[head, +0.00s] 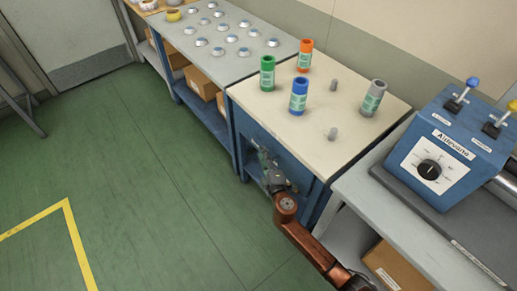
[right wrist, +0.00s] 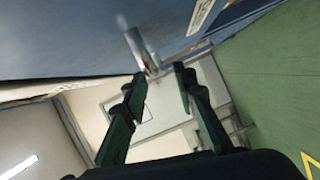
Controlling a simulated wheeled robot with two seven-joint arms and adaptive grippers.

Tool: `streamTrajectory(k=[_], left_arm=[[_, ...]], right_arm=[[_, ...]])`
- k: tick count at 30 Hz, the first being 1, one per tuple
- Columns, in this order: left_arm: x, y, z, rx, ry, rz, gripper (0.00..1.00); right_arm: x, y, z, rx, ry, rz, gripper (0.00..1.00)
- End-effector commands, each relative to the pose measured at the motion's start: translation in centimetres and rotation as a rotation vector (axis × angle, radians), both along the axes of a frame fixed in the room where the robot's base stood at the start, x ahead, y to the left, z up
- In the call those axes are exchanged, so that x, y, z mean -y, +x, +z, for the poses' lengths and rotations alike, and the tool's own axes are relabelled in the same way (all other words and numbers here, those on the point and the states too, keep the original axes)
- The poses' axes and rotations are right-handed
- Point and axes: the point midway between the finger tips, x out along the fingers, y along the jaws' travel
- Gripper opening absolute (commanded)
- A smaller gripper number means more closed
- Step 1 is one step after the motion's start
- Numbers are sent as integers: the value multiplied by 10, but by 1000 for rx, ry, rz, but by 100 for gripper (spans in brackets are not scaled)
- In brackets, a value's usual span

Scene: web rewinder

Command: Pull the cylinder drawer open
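The cream-topped blue cabinet (head: 330,120) stands against the wall with colored cylinders on top. Its blue drawer front (head: 290,168) looks flush with the cabinet, partly hidden by my right arm. My right gripper (head: 262,153) is close in front of this drawer front. In the right wrist view my right gripper (right wrist: 160,75) is open, with a gap between its dark green fingers. A silver bar handle (right wrist: 140,45) on the blue front (right wrist: 80,35) lies just beyond the fingertips, nearer the left finger. I cannot tell whether they touch. My left gripper is out of view.
On the cabinet top stand green (head: 267,73), blue (head: 298,97), orange (head: 305,55) and grey (head: 373,98) cylinders and two small grey pegs. A blue control box (head: 450,150) is on the bench at right. The green floor (head: 130,180) at left is clear.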

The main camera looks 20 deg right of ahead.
Motion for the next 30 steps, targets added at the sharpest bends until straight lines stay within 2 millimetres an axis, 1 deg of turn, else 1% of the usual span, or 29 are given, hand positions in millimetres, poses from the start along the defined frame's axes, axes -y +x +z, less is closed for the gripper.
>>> streamTrajectory(k=[1,3,7,11,18,27,30], left_arm=[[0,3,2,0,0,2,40],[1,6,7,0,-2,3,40],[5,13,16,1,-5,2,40],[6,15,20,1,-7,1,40],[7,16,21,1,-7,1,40],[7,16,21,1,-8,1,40],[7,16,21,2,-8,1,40]], right_arm=[[2,8,-3,0,-1,-2,26],[3,18,-4,-1,0,-3,26],[4,30,-5,-2,0,-3,26],[3,36,-4,-1,1,-2,26],[1,37,-4,-1,1,0,26],[0,37,-4,-1,1,1,5],[0,37,-4,-1,1,1,0]])
